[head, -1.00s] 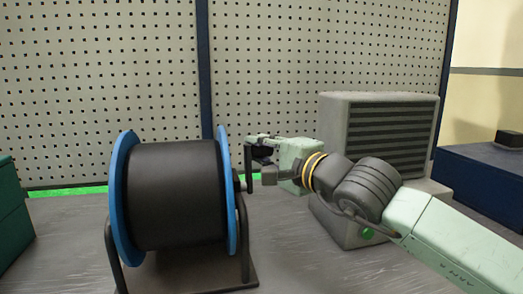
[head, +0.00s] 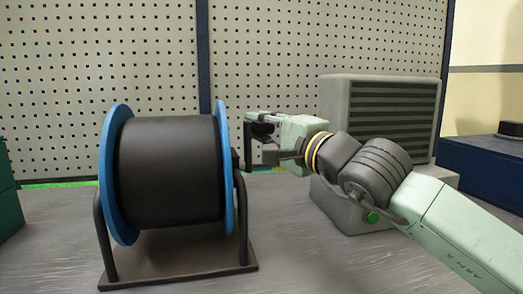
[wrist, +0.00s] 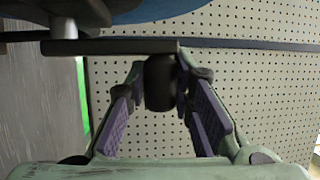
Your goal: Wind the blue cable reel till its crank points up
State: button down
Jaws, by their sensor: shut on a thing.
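The cable reel (head: 170,172) has blue flanges (head: 118,175) and a dark drum, and sits in a dark stand (head: 175,272) on the bench. Its dark crank (head: 248,152) is on the right side and rises from the hub, looking near upright in the head view. Any lean toward or away from the camera is hard to tell. My gripper (head: 262,133) is at the crank's upper end, right of the reel. In the wrist view the crank arm (wrist: 110,46) runs across below the blue flange (wrist: 150,11), and its dark knob (wrist: 160,82) is held between my purple-padded fingers.
A grey vented box (head: 380,115) with a green button stands behind my arm on the right. A dark blue box (head: 485,170) is at far right, a green box (head: 8,195) at far left. A pegboard (head: 310,55) closes the back. The bench front is clear.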

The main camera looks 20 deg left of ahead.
jog(key=shift+s+b, duration=0.15)
jog(key=shift+b, duration=0.45)
jog(key=c, duration=1.4)
grip_release()
jog(key=shift+o, duration=0.2)
jog(key=shift+d, duration=0.1)
jog(key=v, duration=1.2)
jog(key=shift+f, duration=0.25)
jog(key=shift+s, duration=0.1)
